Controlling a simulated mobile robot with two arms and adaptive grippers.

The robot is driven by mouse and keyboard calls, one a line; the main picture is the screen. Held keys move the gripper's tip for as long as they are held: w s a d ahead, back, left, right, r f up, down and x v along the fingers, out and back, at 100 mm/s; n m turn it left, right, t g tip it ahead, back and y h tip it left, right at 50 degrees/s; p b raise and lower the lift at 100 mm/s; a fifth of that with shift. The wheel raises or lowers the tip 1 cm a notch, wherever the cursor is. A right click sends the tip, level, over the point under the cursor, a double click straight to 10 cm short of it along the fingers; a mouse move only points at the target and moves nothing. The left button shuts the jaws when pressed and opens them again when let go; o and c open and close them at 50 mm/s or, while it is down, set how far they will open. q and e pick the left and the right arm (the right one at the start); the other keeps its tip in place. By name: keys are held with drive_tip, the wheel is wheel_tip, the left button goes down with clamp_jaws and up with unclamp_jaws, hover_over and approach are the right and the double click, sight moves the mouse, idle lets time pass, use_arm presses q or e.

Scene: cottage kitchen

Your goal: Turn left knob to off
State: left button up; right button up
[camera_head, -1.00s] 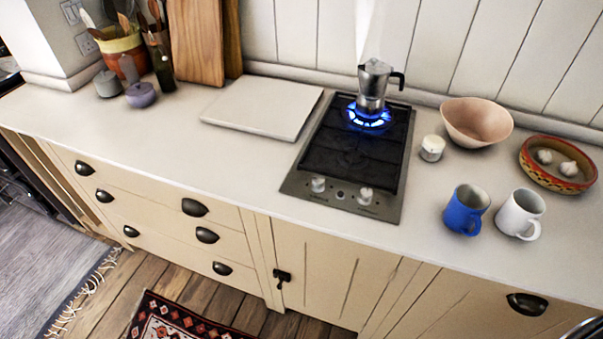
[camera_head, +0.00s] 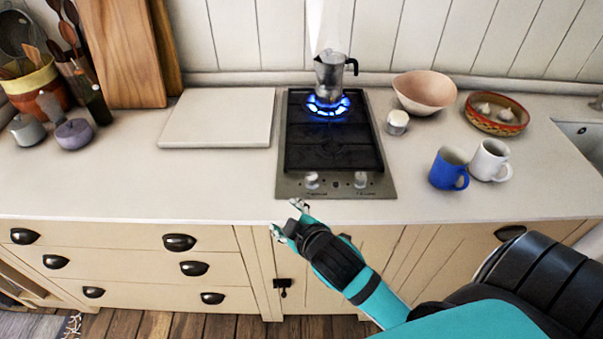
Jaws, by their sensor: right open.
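The left knob (camera_head: 312,181) is a small silver knob on the front panel of the black gas hob (camera_head: 333,157). The right knob (camera_head: 361,180) sits beside it. A blue flame (camera_head: 328,105) burns on the back burner under a silver moka pot (camera_head: 330,75). My right gripper (camera_head: 284,218) is open and empty at the counter's front edge, in front of and a little left of the left knob, apart from it. The exact angle of the left knob is too small to tell. My left gripper is not in view.
A white board (camera_head: 218,118) lies left of the hob. A small white jar (camera_head: 397,122), a pink bowl (camera_head: 425,90), a blue mug (camera_head: 449,169) and a white mug (camera_head: 489,160) stand to its right. The counter strip before the hob is clear.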

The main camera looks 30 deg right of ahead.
drive_tip(key=w+a+r+n+t+y, duration=0.25)
drive_tip(key=w+r+n+t, duration=0.55)
drive_tip(key=r, duration=0.5)
drive_tip(key=a+r+n+g+y, duration=0.3)
drive_tip(key=a+r+n+y, duration=0.5)
drive_tip(key=n, duration=0.5)
drive_tip(key=a+r+n+g+y, duration=0.3)
drive_tip(key=a+r+n+y, duration=0.25)
drive_tip(key=n+y, duration=0.55)
drive_tip(key=n+g+h, duration=1.3)
drive_tip(key=n+h, duration=0.8)
drive_tip(key=n, duration=0.5)
hover_over(312, 175)
wheel_tip(312, 175, down, 10)
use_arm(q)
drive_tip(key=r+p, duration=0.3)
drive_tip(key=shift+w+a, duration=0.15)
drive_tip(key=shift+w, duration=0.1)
use_arm(e)
drive_tip(key=shift+y, duration=0.25)
wheel_tip(312, 175, down, 17)
drive_tip(key=shift+r, duration=0.1)
